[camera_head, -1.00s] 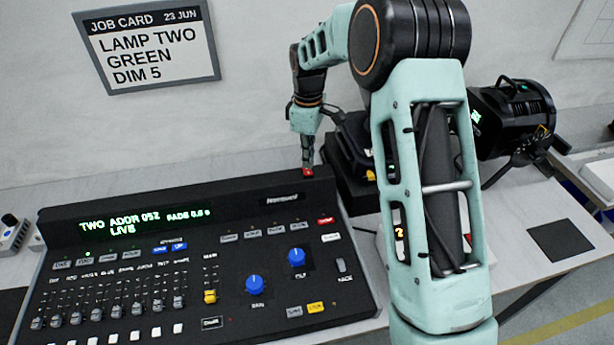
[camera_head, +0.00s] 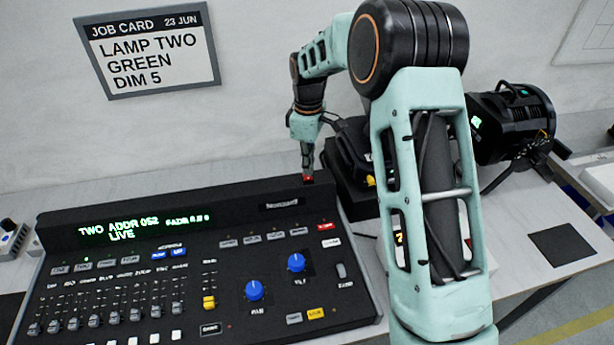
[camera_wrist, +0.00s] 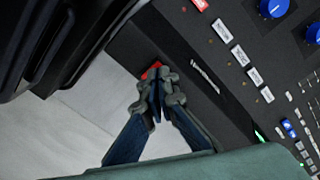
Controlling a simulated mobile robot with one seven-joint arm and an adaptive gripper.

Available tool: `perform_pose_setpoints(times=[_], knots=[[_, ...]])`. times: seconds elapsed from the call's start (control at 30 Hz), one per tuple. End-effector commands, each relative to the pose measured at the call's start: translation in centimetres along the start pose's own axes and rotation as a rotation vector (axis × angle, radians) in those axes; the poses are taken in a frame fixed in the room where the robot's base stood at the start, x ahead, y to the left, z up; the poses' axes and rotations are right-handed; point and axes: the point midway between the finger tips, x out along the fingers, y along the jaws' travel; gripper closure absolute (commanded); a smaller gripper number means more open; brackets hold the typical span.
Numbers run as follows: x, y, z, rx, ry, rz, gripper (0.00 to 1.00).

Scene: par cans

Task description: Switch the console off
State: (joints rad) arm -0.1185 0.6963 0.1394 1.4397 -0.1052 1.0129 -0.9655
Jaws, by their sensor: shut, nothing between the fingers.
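The black console (camera_head: 180,205) stands on the table with its green display (camera_head: 130,228) lit, reading "TWO ADDR 052", "FADE 0.0" and "LIVE". A small red switch (camera_head: 308,179) sits on the console's top back edge near its right end. My gripper (camera_head: 308,172) is shut and empty, pointing down with its fingertips at the red switch. In the wrist view the fingertips (camera_wrist: 158,88) overlap the switch (camera_wrist: 151,70), which is partly hidden behind them. I cannot tell whether they press it.
Black lamps (camera_head: 512,125) stand on the table right of the console, one partly hidden behind my arm. A job card (camera_head: 150,50) on the wall reads "LAMP TWO GREEN DIM 5". A dark square mat (camera_head: 560,244) lies at the right.

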Motion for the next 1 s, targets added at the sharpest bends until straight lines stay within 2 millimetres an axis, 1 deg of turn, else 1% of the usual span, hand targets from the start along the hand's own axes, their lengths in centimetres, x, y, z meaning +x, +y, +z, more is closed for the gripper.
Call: perform_pose_setpoints(times=[0.53,1.0], knots=[[0.06,0.00,0.00,0.000,0.000,0.000,1.00],[0.76,0.00,-0.01,0.000,0.000,0.000,1.00]])
